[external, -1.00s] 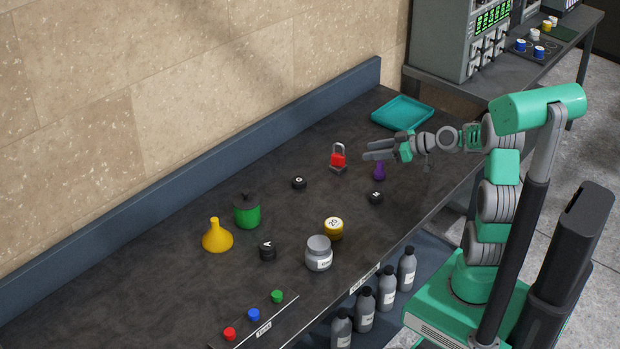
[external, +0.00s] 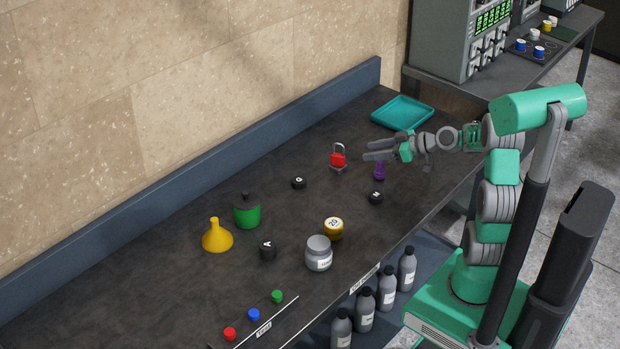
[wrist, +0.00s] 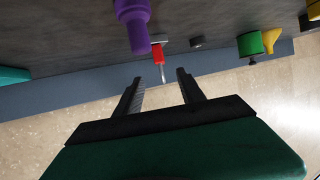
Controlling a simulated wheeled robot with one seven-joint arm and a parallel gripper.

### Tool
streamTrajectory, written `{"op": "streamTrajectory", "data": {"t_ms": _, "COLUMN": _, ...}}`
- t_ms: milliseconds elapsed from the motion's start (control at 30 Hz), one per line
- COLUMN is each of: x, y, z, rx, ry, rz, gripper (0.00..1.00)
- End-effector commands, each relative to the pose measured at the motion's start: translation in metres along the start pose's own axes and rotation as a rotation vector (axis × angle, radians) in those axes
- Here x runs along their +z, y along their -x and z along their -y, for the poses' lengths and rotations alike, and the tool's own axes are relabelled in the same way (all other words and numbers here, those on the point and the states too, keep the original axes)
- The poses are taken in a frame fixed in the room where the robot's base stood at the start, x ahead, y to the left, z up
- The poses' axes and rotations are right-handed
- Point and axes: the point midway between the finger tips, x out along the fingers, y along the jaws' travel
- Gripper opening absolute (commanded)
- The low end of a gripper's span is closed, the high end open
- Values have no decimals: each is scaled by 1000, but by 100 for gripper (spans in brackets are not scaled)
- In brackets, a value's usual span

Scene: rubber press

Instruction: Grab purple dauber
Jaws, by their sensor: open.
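The purple dauber (external: 379,171) stands upright on the dark bench, just below my gripper in the external view. It also shows at the top of the wrist view (wrist: 134,20), ahead and to the left of the jaws. My gripper (external: 366,150) is open and empty, with its fingers level and pointing left, above the dauber. In the wrist view the two dark fingers (wrist: 158,76) are spread with nothing between them. The dauber's top is partly hidden by the gripper in the external view.
A red padlock (external: 338,160) stands close to the left of my gripper. Black weights (external: 376,198) and (external: 299,183) lie nearby. A teal tray (external: 402,113) is behind. A green pot (external: 247,213), yellow funnel (external: 217,236) and grey jar (external: 318,255) stand farther left.

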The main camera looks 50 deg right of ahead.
Motion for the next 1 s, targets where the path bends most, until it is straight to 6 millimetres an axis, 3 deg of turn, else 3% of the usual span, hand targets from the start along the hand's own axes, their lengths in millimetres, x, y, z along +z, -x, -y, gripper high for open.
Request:
{"op": "streamTrajectory", "data": {"t_ms": 100, "x": -9, "y": 3, "z": -1, "rx": 2, "ry": 4, "rz": -2, "gripper": 46}}
{"op": "streamTrajectory", "data": {"t_ms": 167, "x": -33, "y": 14, "z": -1, "rx": 6, "ry": 13, "rz": -4, "gripper": 46}}
{"op": "streamTrajectory", "data": {"t_ms": 200, "x": -60, "y": 25, "z": -1, "rx": 8, "ry": 20, "rz": -6, "gripper": 46}}
{"op": "streamTrajectory", "data": {"t_ms": 233, "x": -43, "y": 22, "z": 0, "rx": 11, "ry": -87, "rz": -11, "gripper": 46}}
{"op": "streamTrajectory", "data": {"t_ms": 300, "x": -36, "y": 28, "z": -1, "rx": 29, "ry": -327, "rz": -45, "gripper": 46}}
{"op": "streamTrajectory", "data": {"t_ms": 500, "x": -28, "y": 52, "z": -1, "rx": 28, "ry": -1122, "rz": -190, "gripper": 46}}
{"op": "streamTrajectory", "data": {"t_ms": 700, "x": -20, "y": 75, "z": 3, "rx": -88, "ry": -1904, "rz": -350, "gripper": 46}}
{"op": "streamTrajectory", "data": {"t_ms": 800, "x": -17, "y": 84, "z": 5, "rx": -180, "ry": -2226, "rz": -411, "gripper": 46}}
{"op": "streamTrajectory", "data": {"t_ms": 1000, "x": -12, "y": 96, "z": 9, "rx": -359, "ry": -2665, "rz": -482, "gripper": 46}}
